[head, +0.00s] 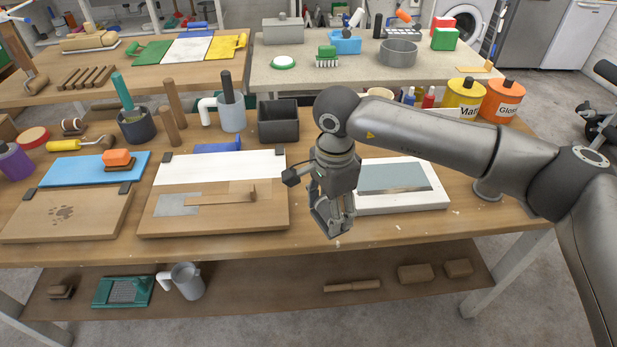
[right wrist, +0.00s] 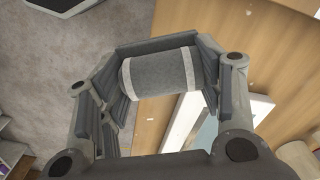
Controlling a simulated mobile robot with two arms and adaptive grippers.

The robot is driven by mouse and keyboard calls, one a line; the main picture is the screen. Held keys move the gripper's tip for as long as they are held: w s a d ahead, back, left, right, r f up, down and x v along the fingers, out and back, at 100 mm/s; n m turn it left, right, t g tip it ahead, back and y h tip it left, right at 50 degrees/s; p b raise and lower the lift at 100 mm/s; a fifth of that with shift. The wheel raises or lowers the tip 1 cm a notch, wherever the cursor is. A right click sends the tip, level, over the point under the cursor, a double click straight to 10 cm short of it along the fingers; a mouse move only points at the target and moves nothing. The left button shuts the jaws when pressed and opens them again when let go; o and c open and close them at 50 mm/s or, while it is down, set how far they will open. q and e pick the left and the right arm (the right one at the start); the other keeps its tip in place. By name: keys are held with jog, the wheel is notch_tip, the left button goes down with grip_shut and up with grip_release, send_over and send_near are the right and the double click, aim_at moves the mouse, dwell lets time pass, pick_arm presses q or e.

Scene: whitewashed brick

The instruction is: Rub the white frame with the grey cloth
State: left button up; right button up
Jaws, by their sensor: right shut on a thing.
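The white frame (head: 446,196) lies flat on the wooden workbench, around a grey-blue panel (head: 393,178). Part of it also shows in the right wrist view (right wrist: 245,124). My right gripper (head: 334,222) is above the bench, just left of the frame. In the right wrist view it is shut on the grey cloth (right wrist: 160,73), a rolled grey piece with pale bands at both ends. The cloth appears apart from the frame. In the head view the fingers largely hide it. My left gripper is not in view.
A wooden board with a white panel (head: 230,166) lies left of my right gripper. A dark open box (head: 278,122) stands behind. Yellow (head: 464,98) and orange (head: 503,101) cans stand behind the frame. The bench's front edge runs close below the gripper.

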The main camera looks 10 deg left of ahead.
jog(key=s+d+f+n, duration=1.1)
jog(key=s+d+f, duration=0.4)
jog(key=s+d, duration=0.2)
jog(key=shift+s+d, duration=0.15)
jog(key=shift+d, duration=0.6)
